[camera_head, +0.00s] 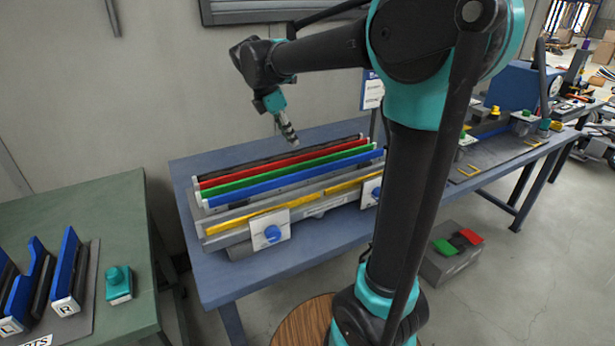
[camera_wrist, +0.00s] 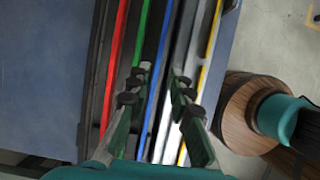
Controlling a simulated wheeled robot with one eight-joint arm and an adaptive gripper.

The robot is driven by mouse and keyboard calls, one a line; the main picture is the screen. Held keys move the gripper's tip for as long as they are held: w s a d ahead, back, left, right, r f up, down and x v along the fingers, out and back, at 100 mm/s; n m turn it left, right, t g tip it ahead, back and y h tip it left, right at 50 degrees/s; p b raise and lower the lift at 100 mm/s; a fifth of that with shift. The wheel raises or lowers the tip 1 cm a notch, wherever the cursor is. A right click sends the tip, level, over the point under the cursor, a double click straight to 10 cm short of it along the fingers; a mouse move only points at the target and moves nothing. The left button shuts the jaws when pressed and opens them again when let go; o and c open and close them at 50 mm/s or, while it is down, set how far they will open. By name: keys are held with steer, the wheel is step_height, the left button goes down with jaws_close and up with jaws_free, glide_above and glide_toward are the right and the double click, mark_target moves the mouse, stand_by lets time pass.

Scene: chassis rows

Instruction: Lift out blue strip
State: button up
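The blue strip (camera_head: 294,178) lies lengthwise in the rack on the blue table, in front of the green strip (camera_head: 290,170) and the red strip (camera_head: 284,160). My gripper (camera_head: 291,140) hangs above the rack, apart from the strips, pointing down. In the wrist view my gripper (camera_wrist: 161,73) is open, with a clear gap between its fingertips. The blue strip (camera_wrist: 157,75) runs between the two fingers in that view, with nothing held. The green strip (camera_wrist: 139,45) passes by the left finger, which hides part of it.
The grey rack (camera_head: 215,241) has yellow strips (camera_head: 248,219) along its front and a white plate with a blue knob (camera_head: 272,234). A green table (camera_head: 100,210) with blue holders stands at left. A grey box (camera_head: 437,268) and a round wooden stool (camera_head: 300,322) stand on the floor.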

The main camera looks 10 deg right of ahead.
mark_target(307, 170)
steer(key=x, duration=1.5)
steer(key=shift+s+a+f, duration=0.1)
steer(key=shift+f, duration=0.1)
jaws_close()
